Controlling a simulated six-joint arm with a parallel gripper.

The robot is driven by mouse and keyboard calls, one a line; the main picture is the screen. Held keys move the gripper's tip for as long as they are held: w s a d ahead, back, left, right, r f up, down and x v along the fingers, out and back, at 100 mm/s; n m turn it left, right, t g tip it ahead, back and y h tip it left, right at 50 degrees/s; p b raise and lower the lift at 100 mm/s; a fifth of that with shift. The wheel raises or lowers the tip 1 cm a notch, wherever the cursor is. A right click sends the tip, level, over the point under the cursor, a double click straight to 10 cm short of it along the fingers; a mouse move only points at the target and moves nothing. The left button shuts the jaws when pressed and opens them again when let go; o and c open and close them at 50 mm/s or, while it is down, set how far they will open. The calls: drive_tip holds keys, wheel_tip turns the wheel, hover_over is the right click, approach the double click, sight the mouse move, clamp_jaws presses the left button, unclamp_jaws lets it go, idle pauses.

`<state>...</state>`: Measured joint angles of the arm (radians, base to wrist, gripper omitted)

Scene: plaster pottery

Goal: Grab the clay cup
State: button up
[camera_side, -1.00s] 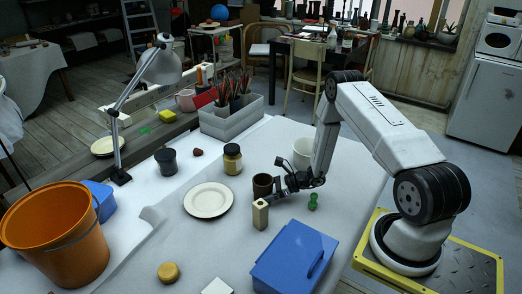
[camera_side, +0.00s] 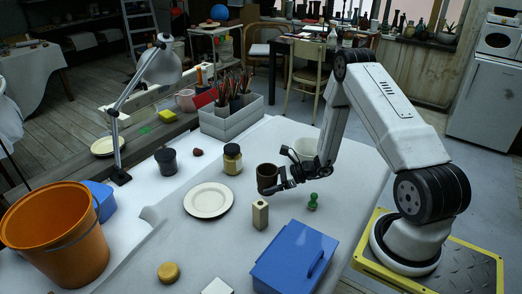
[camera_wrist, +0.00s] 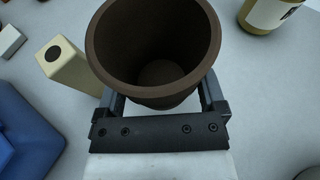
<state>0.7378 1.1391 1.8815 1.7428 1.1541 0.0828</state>
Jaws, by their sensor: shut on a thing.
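The dark brown clay cup (camera_side: 266,178) is upright at the end of my gripper (camera_side: 280,186) in the side view. In the wrist view the cup (camera_wrist: 155,45) fills the top middle, its open mouth facing the camera and empty inside. My gripper (camera_wrist: 158,108) is shut on the cup, with a finger on each side of its wall. Whether the cup's base touches the table or is slightly lifted is hard to tell.
A beige block with a hole (camera_side: 260,214) stands close in front of the cup.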

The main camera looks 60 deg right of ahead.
sight(274, 179)
drive_tip(key=s+r, duration=0.1)
drive_tip(key=r, duration=0.1)
drive_tip(key=s+a+r, duration=0.1)
drive_tip(key=s+r, duration=0.1)
drive_tip(key=s+a+r, duration=0.2)
drive_tip(key=s+r, duration=0.1)
drive_tip(key=s, duration=0.5)
drive_tip(key=shift+s+a+r, duration=0.2)
drive_tip(key=shift+s+r, duration=0.05)
